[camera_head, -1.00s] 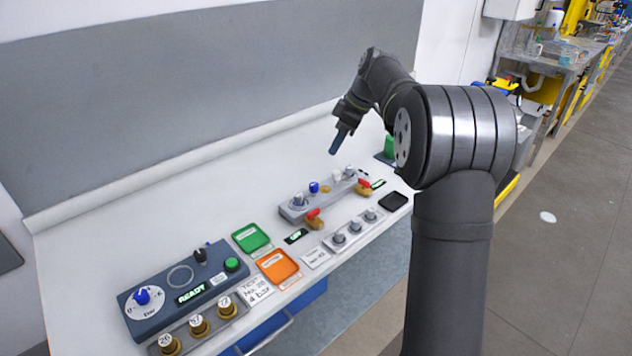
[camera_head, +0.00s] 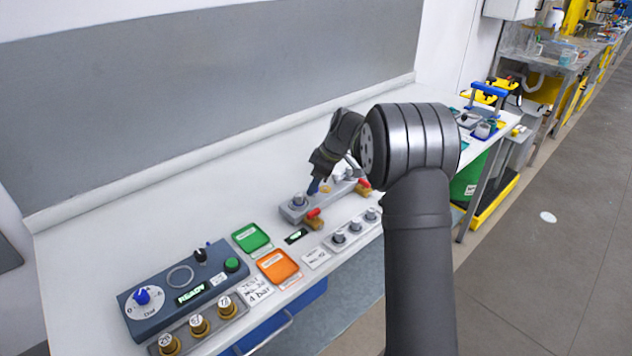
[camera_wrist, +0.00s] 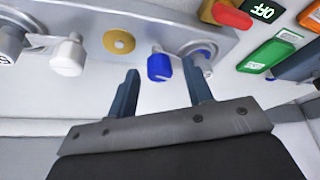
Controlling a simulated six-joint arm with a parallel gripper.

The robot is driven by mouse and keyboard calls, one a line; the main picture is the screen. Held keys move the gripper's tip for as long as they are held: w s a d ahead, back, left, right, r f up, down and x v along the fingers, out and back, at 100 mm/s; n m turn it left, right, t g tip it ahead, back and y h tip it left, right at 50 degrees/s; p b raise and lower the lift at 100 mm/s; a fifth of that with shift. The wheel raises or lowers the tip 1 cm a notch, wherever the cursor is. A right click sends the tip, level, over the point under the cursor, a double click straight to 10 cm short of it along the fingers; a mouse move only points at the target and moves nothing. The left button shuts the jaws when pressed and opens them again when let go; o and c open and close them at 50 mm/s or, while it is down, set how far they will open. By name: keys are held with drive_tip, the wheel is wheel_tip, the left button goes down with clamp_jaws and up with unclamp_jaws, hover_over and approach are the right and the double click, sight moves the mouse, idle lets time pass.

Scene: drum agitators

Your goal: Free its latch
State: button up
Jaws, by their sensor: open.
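My gripper (camera_head: 313,187) is open over the grey manifold block (camera_head: 290,213), pointing down at it. In the wrist view its two fingers (camera_wrist: 160,72) are on either side of a small blue knob-like latch (camera_wrist: 159,66). The blue latch appears between the fingertips with a gap on both sides; I cannot tell how deep it sits. A similar white latch (camera_wrist: 68,57) stands at the block's other end, past a brass disc (camera_wrist: 118,41). In the head view my gripper hides the blue latch.
A red-handled brass valve (camera_head: 314,214) and an OFF display (camera_head: 296,236) sit in front of the block. Green (camera_head: 268,246) and orange (camera_head: 293,276) trays lie left of it. The READY control panel (camera_head: 165,317) is farther left. The bench behind is clear.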

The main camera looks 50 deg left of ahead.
drive_tip(key=c, duration=1)
drive_tip(key=m+t, duration=0.1)
drive_tip(key=m, duration=0.2)
drive_tip(key=shift+s+m+y, duration=0.15)
drive_tip(key=shift+m+y, duration=0.15)
drive_tip(key=shift+m, duration=0.1)
drive_tip(key=m+t, duration=0.1)
drive_tip(key=m, duration=0.2)
drive_tip(key=shift+s+m+t, duration=0.1)
drive_tip(key=shift+m+t, duration=0.2)
drive_tip(key=shift+t, duration=0.1)
drive_tip(key=m, duration=0.2)
drive_tip(key=m+t, duration=0.1)
drive_tip(key=m, duration=0.1)
drive_tip(key=shift+s+t, duration=0.1)
drive_tip(key=shift+t, duration=0.2)
drive_tip(key=shift+m+t+h, duration=0.5)
drive_tip(key=shift+m, duration=1.3)
